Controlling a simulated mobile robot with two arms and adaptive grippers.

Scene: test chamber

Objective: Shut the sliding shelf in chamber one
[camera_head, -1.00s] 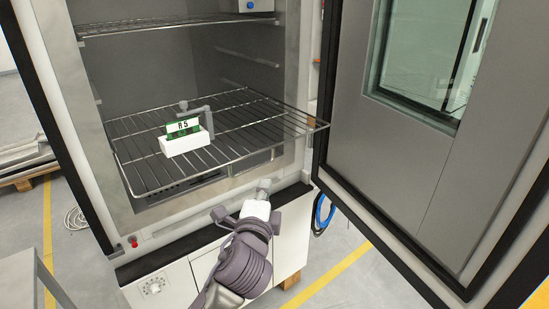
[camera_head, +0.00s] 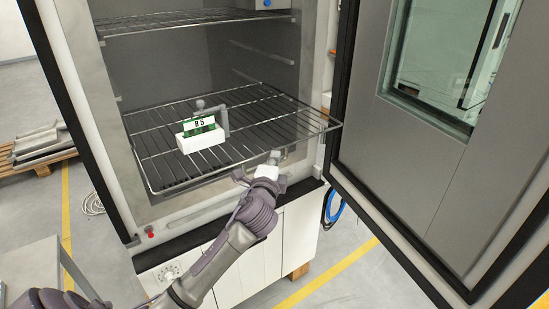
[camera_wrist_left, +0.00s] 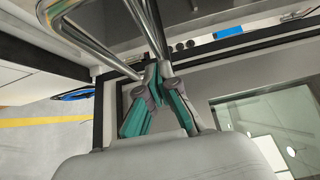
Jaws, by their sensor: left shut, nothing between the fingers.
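The sliding shelf (camera_head: 170,160) is a wire rack that sticks out of the front of the open chamber. A white holder (camera_head: 203,141) with green parts and a label, apparently "B5", sits on it. My left gripper (camera_head: 274,157) is shut and empty, just at the shelf's front rail, right of its middle. I cannot tell whether it touches the rail. In the left wrist view, the teal-padded fingers of my left gripper (camera_wrist_left: 156,75) are close to shiny metal rods (camera_wrist_left: 100,40), apparently of the shelf. My right gripper is not in view.
The chamber door (camera_head: 425,165) stands wide open on the right, near the shelf's right corner. An upper rack (camera_head: 190,20) is inside the chamber. A blue cable (camera_head: 333,208) hangs at the lower right. A pallet with grey parts (camera_head: 40,145) is on the floor at left.

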